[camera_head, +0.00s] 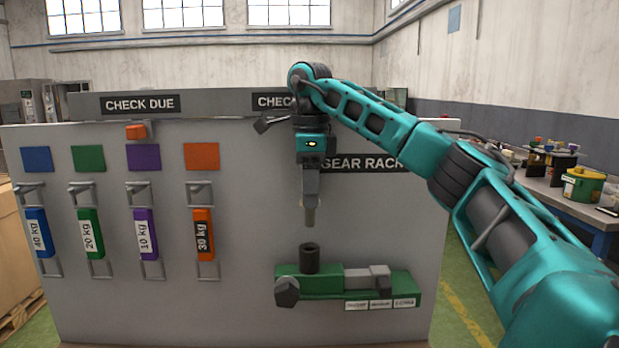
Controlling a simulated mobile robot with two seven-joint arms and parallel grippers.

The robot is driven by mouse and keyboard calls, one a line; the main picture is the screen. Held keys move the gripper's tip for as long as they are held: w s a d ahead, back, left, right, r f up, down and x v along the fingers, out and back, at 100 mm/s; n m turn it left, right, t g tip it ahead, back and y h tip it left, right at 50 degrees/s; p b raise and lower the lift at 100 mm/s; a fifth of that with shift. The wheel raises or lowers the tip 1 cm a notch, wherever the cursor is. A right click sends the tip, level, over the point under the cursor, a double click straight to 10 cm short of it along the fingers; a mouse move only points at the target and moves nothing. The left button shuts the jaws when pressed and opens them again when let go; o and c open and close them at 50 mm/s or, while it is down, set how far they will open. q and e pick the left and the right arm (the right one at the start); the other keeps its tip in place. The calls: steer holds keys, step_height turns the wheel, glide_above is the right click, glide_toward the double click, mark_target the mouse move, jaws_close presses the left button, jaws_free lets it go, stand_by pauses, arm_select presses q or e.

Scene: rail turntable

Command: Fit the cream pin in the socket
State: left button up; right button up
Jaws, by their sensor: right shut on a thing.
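My right gripper (310,192) points straight down in front of the grey panel. It is shut on the cream pin (309,216), whose greyish-beige lower end shows below the fingers. The pin looks upright; its upper part is hidden in the fingers. The socket, a dark round upright cylinder (309,260), stands on a green fixture (330,288) on the panel. The pin is above the socket and apart from it, with a small gap between them. How well they line up in depth I cannot tell. My left gripper is out of view.
On the panel's left, blue (38,233), green (90,234), purple (145,234) and orange (203,235) weight tags hang in holders. A dark knob (287,292) and a grey block (367,279) sit on the fixture. A cluttered bench (600,218) stands at the right.

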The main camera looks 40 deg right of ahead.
mark_target(310, 226)
steer(key=shift+f, duration=1.65)
steer(key=shift+a, duration=0.1)
steer(key=shift+f+b, duration=0.55)
steer(key=shift+f, duration=0.65)
steer(key=shift+f+b, duration=0.65)
steer(key=shift+f, duration=0.9)
steer(key=o, duration=1.4)
steer(key=shift+c, duration=0.2)
